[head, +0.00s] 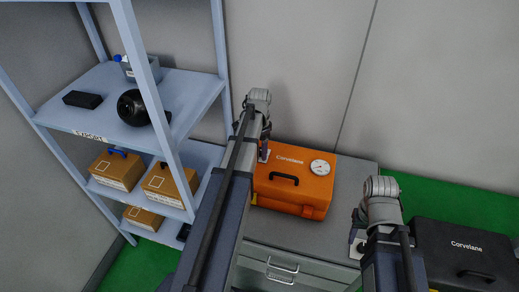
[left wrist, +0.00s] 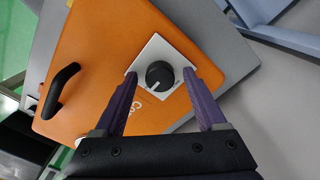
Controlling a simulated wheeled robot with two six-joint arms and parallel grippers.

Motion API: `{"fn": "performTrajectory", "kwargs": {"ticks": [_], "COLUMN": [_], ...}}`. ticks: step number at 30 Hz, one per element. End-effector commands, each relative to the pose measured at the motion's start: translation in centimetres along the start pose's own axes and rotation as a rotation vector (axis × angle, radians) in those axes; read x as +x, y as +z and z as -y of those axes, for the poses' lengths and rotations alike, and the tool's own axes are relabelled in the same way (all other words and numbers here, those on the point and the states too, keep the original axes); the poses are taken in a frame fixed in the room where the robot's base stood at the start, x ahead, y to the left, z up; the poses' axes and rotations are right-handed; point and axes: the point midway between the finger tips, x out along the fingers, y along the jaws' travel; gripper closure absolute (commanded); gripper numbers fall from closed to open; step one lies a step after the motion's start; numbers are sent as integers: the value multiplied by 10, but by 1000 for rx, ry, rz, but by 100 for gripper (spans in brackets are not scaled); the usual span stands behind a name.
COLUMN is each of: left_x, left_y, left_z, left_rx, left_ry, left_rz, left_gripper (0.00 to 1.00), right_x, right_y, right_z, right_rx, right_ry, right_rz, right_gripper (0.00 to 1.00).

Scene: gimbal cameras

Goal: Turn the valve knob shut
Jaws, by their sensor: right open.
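The valve knob (left wrist: 159,74) is black and round with a small pale mark, on a white square plate (left wrist: 160,50) on the lid of the orange case (left wrist: 95,50). In the head view the orange case (head: 290,170) lies on a grey cabinet, and my left arm hides the knob. My left gripper (head: 264,156) is over the left part of the case. In the left wrist view its purple fingers (left wrist: 165,88) are spread, one on each side of the knob, with gaps to it. My right gripper (head: 357,248) is open and empty, right of the case.
A round white gauge (head: 320,167) and a black handle (head: 284,179) are on the case. A black case (head: 465,246) stands at right. A shelf rack (head: 190,86) with boxes stands at left. The cabinet top (head: 352,180) is bare right of the orange case.

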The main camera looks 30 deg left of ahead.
Motion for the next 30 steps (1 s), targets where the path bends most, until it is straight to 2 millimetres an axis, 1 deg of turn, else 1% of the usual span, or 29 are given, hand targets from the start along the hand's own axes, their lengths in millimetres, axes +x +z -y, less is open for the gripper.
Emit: {"fn": "performTrajectory", "kwargs": {"ticks": [1, 2, 18, 19, 26, 30], "left_x": [0, 0, 0, 0, 0, 0], "left_y": [0, 0, 0, 0, 0, 0], "left_z": [0, 0, 0, 0, 0, 0], "left_rx": [0, 0, 0, 0, -5, -37], "left_ry": [0, 0, 0, 0, 0, 0], "left_rz": [0, 0, 0, 0, 0, 0], "left_gripper": [34, 37, 98, 100, 100, 100], "right_x": [0, 0, 0, 0, 0, 0], "right_y": [0, 0, 0, 0, 0, 0], "right_z": [0, 0, 0, 0, 0, 0], "right_rx": [0, 0, 0, 0, 0, 0], "right_ry": [0, 0, 0, 0, 0, 0], "right_rz": [0, 0, 0, 0, 0, 0], "right_gripper": [50, 50, 50, 50, 50, 50]}}
